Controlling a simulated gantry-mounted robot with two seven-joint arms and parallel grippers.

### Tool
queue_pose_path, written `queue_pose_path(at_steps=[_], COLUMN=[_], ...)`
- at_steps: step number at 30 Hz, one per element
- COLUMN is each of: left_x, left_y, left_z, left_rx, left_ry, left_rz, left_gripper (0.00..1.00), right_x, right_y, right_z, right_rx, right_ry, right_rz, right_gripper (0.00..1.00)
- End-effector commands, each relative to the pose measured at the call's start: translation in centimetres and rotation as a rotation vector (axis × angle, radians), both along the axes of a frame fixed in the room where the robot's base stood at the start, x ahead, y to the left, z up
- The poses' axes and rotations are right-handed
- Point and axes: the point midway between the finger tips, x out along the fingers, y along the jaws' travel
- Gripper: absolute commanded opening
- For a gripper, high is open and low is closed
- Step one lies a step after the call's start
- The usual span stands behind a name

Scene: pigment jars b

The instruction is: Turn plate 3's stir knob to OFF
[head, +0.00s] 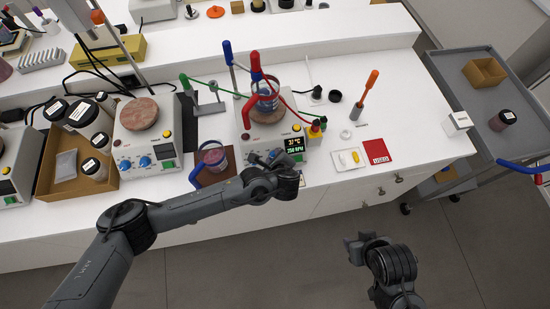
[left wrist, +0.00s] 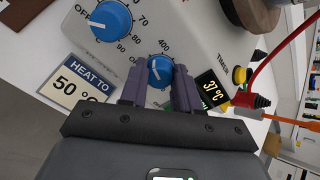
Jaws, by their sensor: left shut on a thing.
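The hot plate (head: 290,131) under my left gripper has a display reading 37 °C and 250 RPM in the head view. In the left wrist view its small blue stir knob (left wrist: 160,71) sits between my left fingers, which are shut on it. A white pointer line shows on the knob, near the OFF and 400 marks; its exact setting is hard to tell. The larger blue knob (left wrist: 110,20) is beside it. My left gripper (head: 268,158) covers the plate's front in the head view. My right gripper (head: 364,241) hangs over the floor; its fingers are unclear.
A beaker (head: 264,94) stands on the plate, with red and blue clamps and cables nearby. A cup of purple liquid (head: 213,156) stands left of the plate. Another hot plate (head: 146,134) and a box of jars (head: 72,176) are farther left. A "HEAT TO 50 °C" card (left wrist: 75,82) lies below the plate.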

Motion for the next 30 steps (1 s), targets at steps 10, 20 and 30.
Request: queue_pose_path(at_steps=[10,20,30], left_x=[-0.1,-0.1,-0.2], left_y=[0.0,0.1,0.0], left_z=[-0.3,-0.3,-0.2], left_rx=[-0.233,-0.440,-0.588], left_ry=[-0.050,-0.096,-0.127], left_rz=[0.231,0.439,0.582], left_gripper=[0.01,0.01,0.01], right_x=[0.0,0.0,0.0], right_y=[-0.2,-0.2,-0.1], right_z=[-1.5,-2.6,-3.2], right_rx=[-0.008,-0.009,-0.004], right_ry=[0.000,0.000,-0.001], right_rz=[0.006,0.006,0.002], right_gripper=[0.43,0.43,0.43])
